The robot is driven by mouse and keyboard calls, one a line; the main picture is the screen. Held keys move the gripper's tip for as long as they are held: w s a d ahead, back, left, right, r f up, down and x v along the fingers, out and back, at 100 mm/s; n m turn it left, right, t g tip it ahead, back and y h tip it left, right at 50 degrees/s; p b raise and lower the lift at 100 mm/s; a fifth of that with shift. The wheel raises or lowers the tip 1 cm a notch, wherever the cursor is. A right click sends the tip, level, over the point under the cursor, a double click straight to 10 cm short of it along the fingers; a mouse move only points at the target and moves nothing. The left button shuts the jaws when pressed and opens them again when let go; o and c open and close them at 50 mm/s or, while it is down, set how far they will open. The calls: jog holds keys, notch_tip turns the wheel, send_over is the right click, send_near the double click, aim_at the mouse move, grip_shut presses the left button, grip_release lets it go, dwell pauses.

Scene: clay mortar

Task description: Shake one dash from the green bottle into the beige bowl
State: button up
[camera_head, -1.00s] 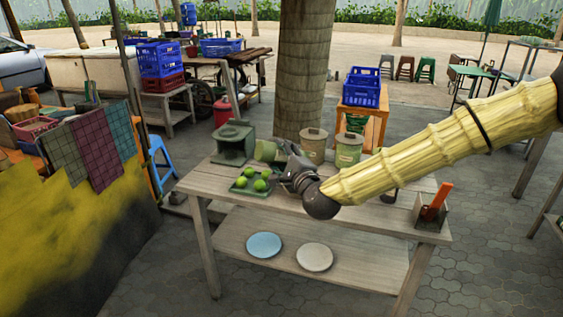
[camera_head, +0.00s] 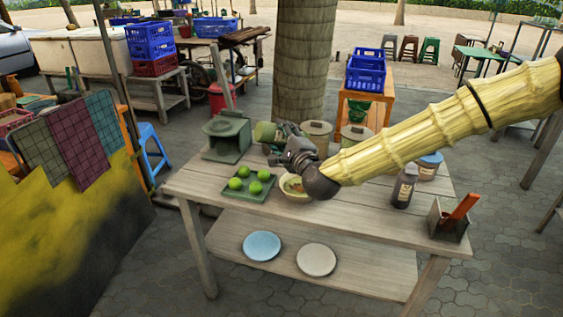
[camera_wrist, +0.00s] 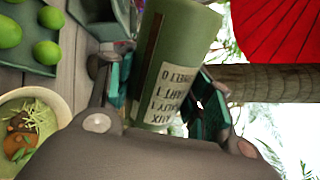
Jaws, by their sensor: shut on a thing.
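The green bottle (camera_head: 265,132) is held by my gripper (camera_head: 281,140) above the back of the wooden table. The wrist view shows the bowl (camera_wrist: 62,108) at the left edge, with green shreds and brown and orange bits inside. I cannot tell where the bottle's mouth is.
A green tray (camera_head: 262,196) of limes (camera_head: 235,183) lies left of the bowl. A green stand (camera_head: 227,138) and two lidded canisters (camera_head: 316,138) are behind. A dark bottle (camera_head: 403,190), a blue-lidded jar (camera_head: 430,162) and a holder (camera_head: 447,226) with an orange handle stand right.

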jog(key=shift+f, duration=0.6)
jog(key=shift+s+b, duration=0.6)
jog(key=shift+b, duration=0.2)
jog(key=f+b, duration=0.7)
jog(key=f, duration=0.1)
jog(key=shift+w, duration=0.2)
jog(key=n, duration=0.2)
jog(key=f+n, duration=0.1)
jog(key=n, duration=0.2)
jog(key=f+n, duration=0.1)
jog(key=n, duration=0.2)
jog(key=shift+w+d+f, duration=0.2)
jog(key=shift+d, duration=0.2)
jog(key=shift+w+d+r+n, duration=0.15)
jog(key=shift+d+n, duration=0.15)
jog(key=shift+n, duration=0.45)
jog(key=shift+w+d+r+n, duration=0.1)
jog(key=shift+d+n, duration=0.15)
jog(key=shift+n, duration=0.5)
jog(key=shift+r+p, duration=0.15)
jog(key=shift+p, duration=1.15)
jog(key=p, duration=0.3)
jog(key=shift+p, duration=0.35)
